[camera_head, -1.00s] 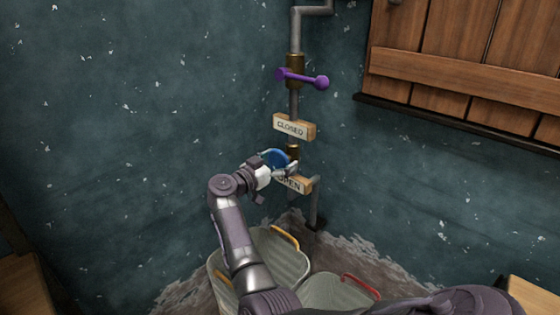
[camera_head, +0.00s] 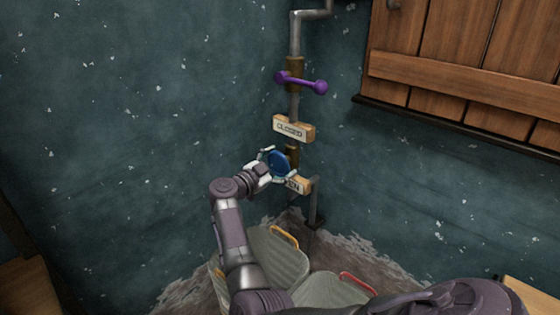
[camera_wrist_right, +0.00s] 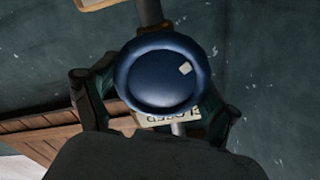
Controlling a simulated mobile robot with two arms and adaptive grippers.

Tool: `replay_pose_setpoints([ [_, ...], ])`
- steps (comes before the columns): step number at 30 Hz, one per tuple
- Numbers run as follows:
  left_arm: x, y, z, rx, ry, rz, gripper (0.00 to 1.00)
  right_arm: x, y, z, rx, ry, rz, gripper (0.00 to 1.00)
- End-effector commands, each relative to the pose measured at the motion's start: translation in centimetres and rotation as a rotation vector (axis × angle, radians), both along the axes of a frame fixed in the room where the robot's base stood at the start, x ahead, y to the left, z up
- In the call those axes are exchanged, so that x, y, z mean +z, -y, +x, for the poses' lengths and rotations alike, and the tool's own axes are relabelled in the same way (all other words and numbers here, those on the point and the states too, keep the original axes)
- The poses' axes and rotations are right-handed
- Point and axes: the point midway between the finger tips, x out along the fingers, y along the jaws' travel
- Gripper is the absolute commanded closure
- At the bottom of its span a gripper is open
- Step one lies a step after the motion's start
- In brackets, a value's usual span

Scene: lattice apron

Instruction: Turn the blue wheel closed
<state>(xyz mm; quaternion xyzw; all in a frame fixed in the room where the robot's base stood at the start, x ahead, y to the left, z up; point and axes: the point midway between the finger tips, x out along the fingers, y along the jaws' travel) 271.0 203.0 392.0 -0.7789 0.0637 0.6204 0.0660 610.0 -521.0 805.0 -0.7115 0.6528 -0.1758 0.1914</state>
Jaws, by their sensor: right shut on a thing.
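The blue wheel (camera_head: 279,162) sits on the vertical pipe in the corner, between a sign reading CLOSED (camera_head: 293,129) above and a sign reading OPEN (camera_head: 300,184) below, partly covered. My right gripper (camera_head: 274,165) is shut on the wheel, one finger at its upper left and one at its lower right. In the right wrist view the wheel (camera_wrist_right: 163,73) fills the middle, with a small pale mark on its face toward the right. The fingers show on both sides of the rim there. My left gripper is not in view.
A purple handle (camera_head: 301,83) is on the same pipe higher up. Grey baskets, one with a yellow handle (camera_head: 285,237) and one with a red handle (camera_head: 360,285), stand on the floor below. A wooden shutter (camera_head: 465,60) is on the right wall.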

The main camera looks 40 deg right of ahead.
Motion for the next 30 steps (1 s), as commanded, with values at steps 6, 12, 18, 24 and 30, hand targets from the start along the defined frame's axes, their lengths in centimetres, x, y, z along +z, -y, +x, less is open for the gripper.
replay_pose_setpoints([
  [6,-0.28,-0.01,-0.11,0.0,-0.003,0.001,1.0,-0.09,-0.03,-0.01,0.001,0.089,0.009,0.48],
  [12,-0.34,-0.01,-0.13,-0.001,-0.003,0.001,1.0,-0.1,-0.04,-0.02,0.001,0.121,0.012,0.48],
  [18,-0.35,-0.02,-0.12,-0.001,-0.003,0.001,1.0,-0.12,-0.04,-0.03,0.001,0.126,0.013,0.48],
  [24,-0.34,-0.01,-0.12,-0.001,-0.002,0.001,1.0,-0.12,-0.04,-0.03,0.0,0.125,0.013,0.1],
  [30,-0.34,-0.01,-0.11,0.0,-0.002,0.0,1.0,-0.11,-0.03,-0.05,0.001,0.124,0.012,0.0],
])
